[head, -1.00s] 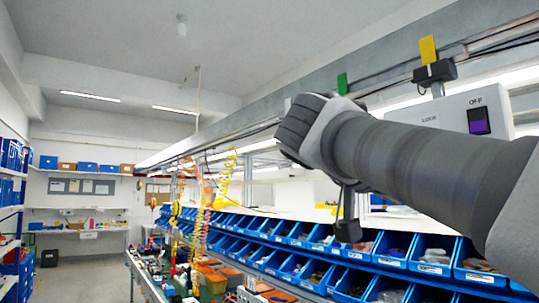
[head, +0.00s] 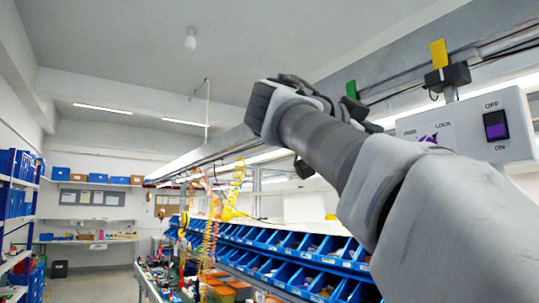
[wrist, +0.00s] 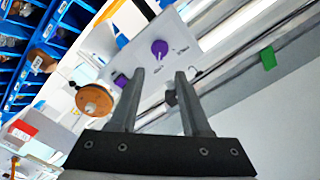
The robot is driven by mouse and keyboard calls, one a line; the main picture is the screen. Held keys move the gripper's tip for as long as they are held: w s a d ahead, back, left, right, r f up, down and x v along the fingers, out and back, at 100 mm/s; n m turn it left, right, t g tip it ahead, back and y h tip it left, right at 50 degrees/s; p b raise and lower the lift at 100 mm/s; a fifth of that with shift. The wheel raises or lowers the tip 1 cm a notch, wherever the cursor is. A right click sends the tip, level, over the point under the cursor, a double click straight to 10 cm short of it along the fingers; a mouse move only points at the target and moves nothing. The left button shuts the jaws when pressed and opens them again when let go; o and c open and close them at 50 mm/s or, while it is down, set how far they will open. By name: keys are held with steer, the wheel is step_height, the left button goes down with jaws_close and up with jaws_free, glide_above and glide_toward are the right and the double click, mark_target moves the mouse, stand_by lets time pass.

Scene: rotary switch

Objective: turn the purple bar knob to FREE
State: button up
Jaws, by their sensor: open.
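A white switch panel (head: 470,132) hangs at the right in the head view, and it also fills the upper middle of the wrist view (wrist: 185,45). The purple bar knob (wrist: 159,47) sits on the panel's face in the wrist view, just beyond my fingertips. I see no contact.
A purple rocker switch (head: 495,125) between OFF and ON is on the same panel. Green (head: 351,89) and yellow (head: 439,54) tags stick up along the rail. A round orange-brown object (wrist: 94,101) is left of my fingers. Blue bins (head: 300,265) line the bench below.

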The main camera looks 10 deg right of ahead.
steer(key=p+x, duration=0.3)
steer(key=x, duration=0.9)
steer(key=shift+w+d, duration=0.2)
steer(key=shift+d, duration=0.1)
jaws_close()
